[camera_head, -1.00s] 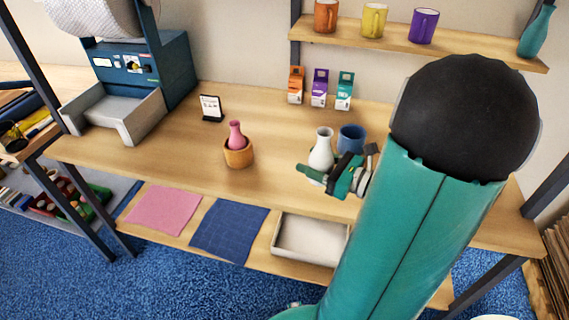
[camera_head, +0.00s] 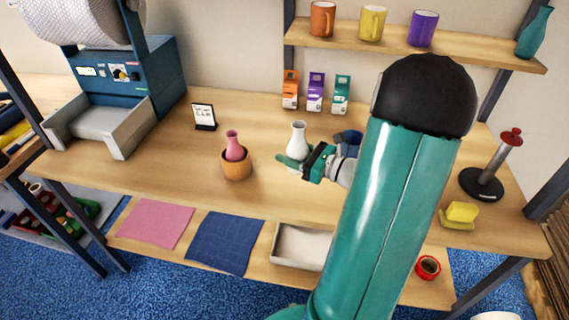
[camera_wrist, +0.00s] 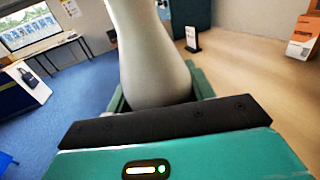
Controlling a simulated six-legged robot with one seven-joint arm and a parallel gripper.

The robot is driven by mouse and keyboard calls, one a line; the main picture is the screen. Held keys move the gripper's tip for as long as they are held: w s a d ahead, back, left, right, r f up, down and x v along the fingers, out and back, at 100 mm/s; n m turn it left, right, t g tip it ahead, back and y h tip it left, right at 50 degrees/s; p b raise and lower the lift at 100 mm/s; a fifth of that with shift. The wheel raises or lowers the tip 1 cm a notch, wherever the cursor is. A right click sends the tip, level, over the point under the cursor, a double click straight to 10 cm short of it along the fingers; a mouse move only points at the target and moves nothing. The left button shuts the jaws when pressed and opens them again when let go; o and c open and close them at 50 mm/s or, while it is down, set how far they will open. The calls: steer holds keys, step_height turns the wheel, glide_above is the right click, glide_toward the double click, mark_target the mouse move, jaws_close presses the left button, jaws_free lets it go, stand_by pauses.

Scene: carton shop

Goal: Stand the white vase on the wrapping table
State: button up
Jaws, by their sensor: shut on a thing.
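The white vase (camera_head: 298,138) is upright over the wrapping table (camera_head: 270,190), with my gripper (camera_head: 296,161) closed around its lower body. In the wrist view the white vase (camera_wrist: 155,60) fills the space between my green fingers, its neck running out of the top of the picture. Its base is hidden by my gripper, so I cannot tell whether it touches the tabletop. A pink vase (camera_head: 233,146) stands in a wooden pot (camera_head: 237,167) to the left of my gripper. A blue mug (camera_head: 350,139) is partly hidden behind my arm.
Orange, purple and teal small boxes (camera_head: 315,93) stand at the back, with a small sign (camera_head: 204,116) left of them. A teal-blue machine (camera_head: 150,75) with a grey tray fills the left end.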

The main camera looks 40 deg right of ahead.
steer(key=w+f, duration=0.1)
steer(key=f, duration=0.1)
steer(key=w+d+f, duration=0.1)
steer(key=w+f, duration=0.1)
steer(key=w+d+f, duration=0.1)
steer(key=w+f, duration=0.1)
steer(key=shift+d, duration=0.15)
steer(key=shift+w+f, duration=0.2)
steer(key=shift+f, duration=1.5)
steer(key=o, duration=1.2)
steer(key=shift+f, duration=0.15)
steer(key=shift+s+d, duration=0.15)
steer(key=v, duration=1.1)
steer(key=shift+s, duration=0.35)
